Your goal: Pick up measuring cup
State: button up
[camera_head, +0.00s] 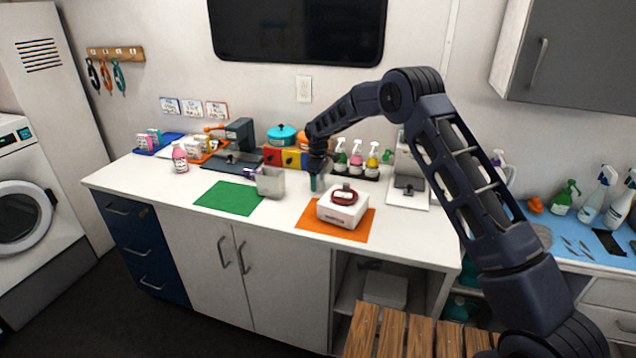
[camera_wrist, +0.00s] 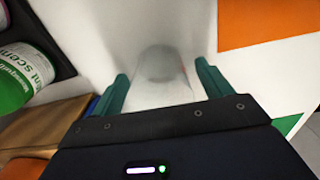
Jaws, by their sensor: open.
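My gripper (camera_head: 316,184) points down over the white counter (camera_head: 290,205), between the green mat and the orange mat. In the wrist view my gripper (camera_wrist: 162,78) is open, with one green finger on each side. A clear, faint cylindrical vessel (camera_wrist: 160,66), which looks like the measuring cup, stands between the fingers. Its round grey end shows just beyond the fingertips. I cannot tell whether either finger touches it. In the head view the gripper hides most of it, and I cannot make out its outline there.
A clear square container (camera_head: 270,183) stands left of my gripper by the green mat (camera_head: 227,198). A white box (camera_head: 342,208) with a dark red item sits on the orange mat (camera_head: 310,220) at right.

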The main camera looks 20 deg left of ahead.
jog(key=c, duration=1)
jog(key=shift+r, duration=0.1)
jog(key=shift+c, duration=0.2)
